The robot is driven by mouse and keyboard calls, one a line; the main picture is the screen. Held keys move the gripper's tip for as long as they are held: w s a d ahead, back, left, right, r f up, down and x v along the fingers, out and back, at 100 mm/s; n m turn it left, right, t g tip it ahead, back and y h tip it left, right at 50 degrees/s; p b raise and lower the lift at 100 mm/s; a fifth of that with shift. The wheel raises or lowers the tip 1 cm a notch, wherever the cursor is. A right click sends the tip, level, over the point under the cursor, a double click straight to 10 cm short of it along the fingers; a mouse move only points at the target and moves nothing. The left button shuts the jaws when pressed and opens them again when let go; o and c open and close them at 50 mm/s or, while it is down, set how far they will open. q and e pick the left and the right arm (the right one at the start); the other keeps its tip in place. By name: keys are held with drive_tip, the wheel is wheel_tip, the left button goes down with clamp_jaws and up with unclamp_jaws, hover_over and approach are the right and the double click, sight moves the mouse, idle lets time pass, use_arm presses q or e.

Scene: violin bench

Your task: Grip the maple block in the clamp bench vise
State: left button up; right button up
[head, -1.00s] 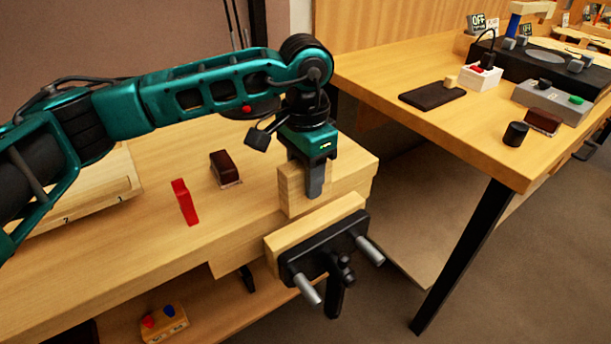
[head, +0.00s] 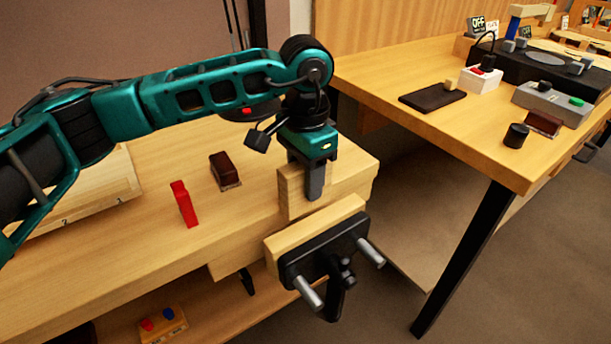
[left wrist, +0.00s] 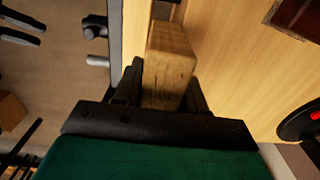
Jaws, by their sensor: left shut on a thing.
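The pale maple block (head: 290,194) stands upright at the bench's front right edge, just behind the vise's front jaw. My left gripper (head: 315,182) points down and is shut on it; one finger covers part of its side. In the left wrist view the block (left wrist: 168,70) sits between the two dark fingers. The clamp bench vise (head: 322,250) has a wooden front jaw, a black plate and two steel rods. My right gripper is not in view.
A second table (head: 480,150) at the right carries a dark slab (head: 432,97) and several devices. Open floor lies between the tables.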

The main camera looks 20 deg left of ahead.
use_arm(q)
drive_tip(key=shift+b, duration=0.45)
idle(0.7)
drive_tip(key=shift+f+b, duration=1.8)
drive_tip(key=shift+f, duration=0.35)
drive_tip(key=o, duration=1.2)
drive_tip(key=shift+o, duration=0.2)
wheel_tip(320, 180, up, 8)
drive_tip(key=shift+f+p, duration=0.15)
drive_tip(key=shift+p, duration=0.6)
drive_tip(key=shift+s, duration=0.1)
